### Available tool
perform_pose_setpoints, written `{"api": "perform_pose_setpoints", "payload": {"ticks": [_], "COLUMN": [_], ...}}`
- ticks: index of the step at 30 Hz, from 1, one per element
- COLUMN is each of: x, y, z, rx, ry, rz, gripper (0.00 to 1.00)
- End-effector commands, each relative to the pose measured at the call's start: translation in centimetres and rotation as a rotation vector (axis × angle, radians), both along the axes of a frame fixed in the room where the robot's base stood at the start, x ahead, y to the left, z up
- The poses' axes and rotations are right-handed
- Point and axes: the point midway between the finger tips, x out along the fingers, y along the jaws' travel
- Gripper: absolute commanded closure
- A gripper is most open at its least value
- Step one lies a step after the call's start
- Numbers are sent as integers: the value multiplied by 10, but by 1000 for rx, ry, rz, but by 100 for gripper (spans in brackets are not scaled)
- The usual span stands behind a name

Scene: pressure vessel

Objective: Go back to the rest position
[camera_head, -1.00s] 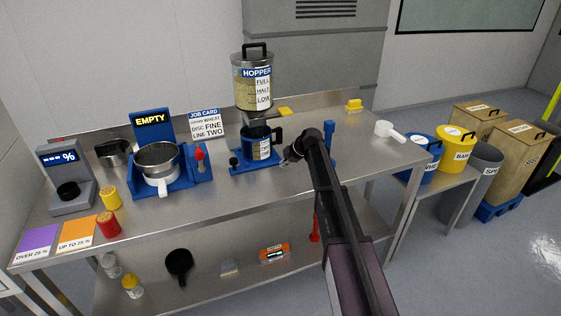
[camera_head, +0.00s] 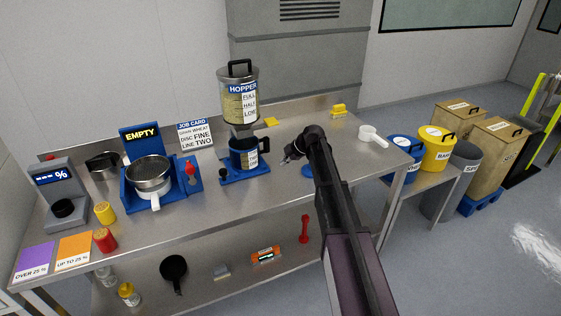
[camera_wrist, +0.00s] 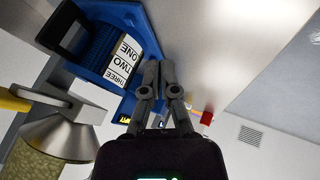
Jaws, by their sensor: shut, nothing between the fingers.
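My gripper (camera_head: 287,160) is in the middle of the head view, above the steel bench (camera_head: 290,192), to the right of the blue mug (camera_head: 248,153) under the hopper (camera_head: 239,100). In the wrist view my gripper (camera_wrist: 158,75) has its two fingers together and nothing between them. The blue mug with the lines ONE, TWO, THREE (camera_wrist: 108,48) lies close to the fingers in that picture, with a gap between. The hopper (camera_wrist: 50,140) shows at the lower left of the wrist view.
A sieve pan (camera_head: 150,174) stands in a blue stand to the left. A white scoop (camera_head: 373,136) and a yellow block (camera_head: 338,111) lie on the bench at the right. Buckets, such as the yellow one (camera_head: 437,150), stand beyond the bench's right end.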

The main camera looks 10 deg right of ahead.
Motion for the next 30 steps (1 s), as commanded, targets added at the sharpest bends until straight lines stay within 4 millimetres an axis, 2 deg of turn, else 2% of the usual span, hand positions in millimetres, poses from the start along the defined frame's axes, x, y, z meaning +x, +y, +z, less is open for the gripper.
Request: {"api": "perform_pose_setpoints", "payload": {"ticks": [20, 26, 30], "x": [-7, -31, -61], "y": [-1, 1, 3], "z": [4, 0, -6], "rx": [0, 5, 8], "ry": [13, 87, 181], "rz": [-12, -90, -200], "gripper": [100, 100, 100]}}
